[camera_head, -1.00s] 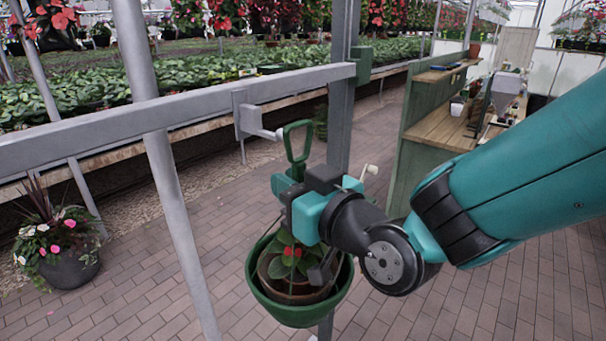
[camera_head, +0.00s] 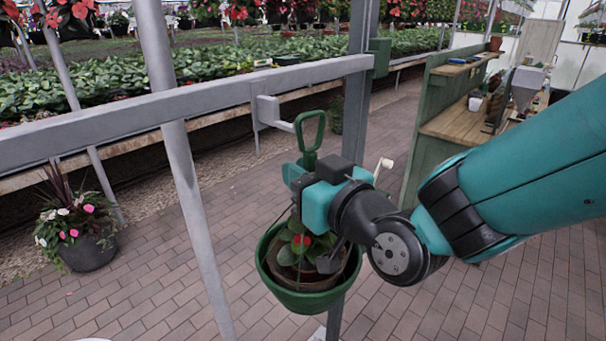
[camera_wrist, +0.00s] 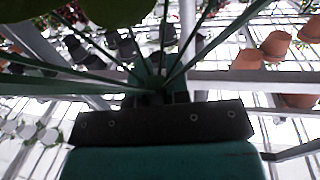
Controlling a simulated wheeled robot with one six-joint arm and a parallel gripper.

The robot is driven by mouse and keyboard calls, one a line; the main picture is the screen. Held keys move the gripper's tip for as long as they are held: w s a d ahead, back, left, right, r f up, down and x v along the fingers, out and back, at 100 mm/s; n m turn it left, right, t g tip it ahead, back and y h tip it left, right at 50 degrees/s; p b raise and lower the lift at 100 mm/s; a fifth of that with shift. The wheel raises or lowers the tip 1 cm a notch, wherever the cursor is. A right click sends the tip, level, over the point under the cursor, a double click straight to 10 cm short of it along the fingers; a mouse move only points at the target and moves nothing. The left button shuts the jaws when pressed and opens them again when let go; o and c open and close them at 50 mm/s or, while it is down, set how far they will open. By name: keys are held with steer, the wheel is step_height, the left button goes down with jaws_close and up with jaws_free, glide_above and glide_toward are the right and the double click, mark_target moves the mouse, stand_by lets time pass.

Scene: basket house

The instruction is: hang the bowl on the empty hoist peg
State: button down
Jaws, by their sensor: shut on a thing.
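The green bowl (camera_head: 306,299) hangs below my gripper (camera_head: 310,183) on thin struts, with a potted plant (camera_head: 303,252) with red blooms in it. My gripper is shut on the stem under the bowl's green loop handle (camera_head: 322,128). The loop stands upright above the jaws. A light peg (camera_head: 285,126) on a grey bracket (camera_head: 266,112) points at the loop's left side. Whether the peg tip is inside the loop or just beside it I cannot tell. In the wrist view the green struts (camera_wrist: 95,82) spread from the dark gripper (camera_wrist: 160,97).
The grey rail (camera_head: 200,103) carrying the bracket joins a grey post (camera_head: 358,100) just behind the loop. A slanted pole (camera_head: 190,200) stands left. A crank handle (camera_head: 385,164) shows beside my gripper. A potted flower (camera_head: 88,250) stands on brick paving at left; a wooden bench (camera_head: 455,125) stands right.

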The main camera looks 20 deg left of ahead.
steer(key=shift+a+r, duration=0.1)
steer(key=shift+a, duration=0.05)
steer(key=shift+p+x, duration=0.6)
steer(key=shift+x, duration=0.85)
steer(key=shift+s+a, duration=0.15)
steer(key=shift+a, duration=0.05)
steer(key=shift+w+a, duration=0.25)
steer(key=shift+a, duration=0.4)
steer(key=shift+a+b, duration=0.1)
steer(key=shift+b, duration=0.25)
steer(key=shift+f, duration=0.25)
steer(key=shift+f+b, duration=0.6)
steer(key=shift+b, duration=0.35)
